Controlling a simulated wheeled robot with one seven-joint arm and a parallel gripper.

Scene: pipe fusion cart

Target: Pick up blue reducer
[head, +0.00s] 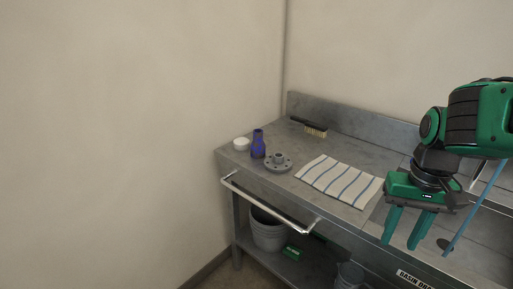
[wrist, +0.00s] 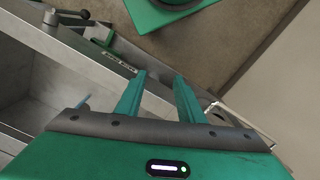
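The blue reducer (head: 258,145) stands upright near the left end of the metal cart top (head: 262,184) in the head view. It is wider at the bottom than at the top. My gripper (head: 401,243) hangs at the right of the head view with its fingers pointing down, well to the right of the reducer. Its green fingers are apart with nothing between them. The wrist view also shows the open fingers (wrist: 160,88); the reducer does not show there.
A grey flange (head: 278,163) lies right beside the reducer, and a white round piece (head: 241,143) sits at its left. A brush (head: 312,128) lies behind, a striped cloth (head: 340,181) to the right. A rail (head: 265,203) runs along the front; a bucket (head: 268,232) stands below.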

